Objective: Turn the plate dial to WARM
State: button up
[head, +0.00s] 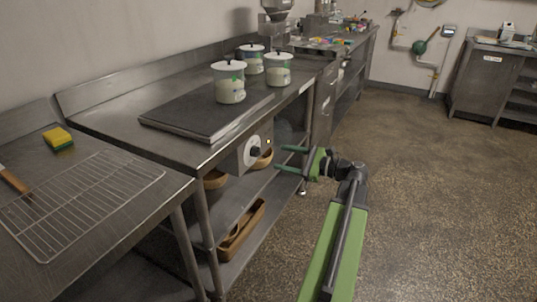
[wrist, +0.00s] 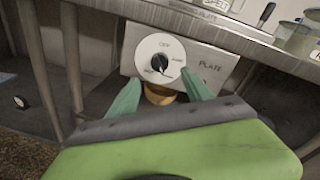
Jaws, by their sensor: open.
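The plate dial (wrist: 160,58) is a white disc with a black knob on a pale panel (wrist: 208,65) marked PLATE, in the wrist view. Small labels ring the disc; the top one looks like OFF and the right one like WARM, but they are blurred. The knob's pointer seems to point downward, though its exact mark is unclear. In the head view the dial (head: 255,152) is on the counter's front, below the dark hot plate (head: 180,125). My gripper (head: 281,158) is open and empty, just right of the dial. Its green fingers (wrist: 160,88) flank the dial's lower part, apart from the knob.
Several lidded pots (head: 229,92) stand on and beside the hot plate. Wooden bowls (head: 215,179) and a wooden tray (head: 240,232) sit on the shelf below. A counter leg (wrist: 70,55) stands left of the dial. A wire rack (head: 85,200) and a sponge (head: 57,138) lie at left. The floor at right is clear.

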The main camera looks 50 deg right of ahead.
jog(key=v, duration=0.8)
jog(key=shift+s, duration=0.25)
jog(key=shift+d, duration=0.1)
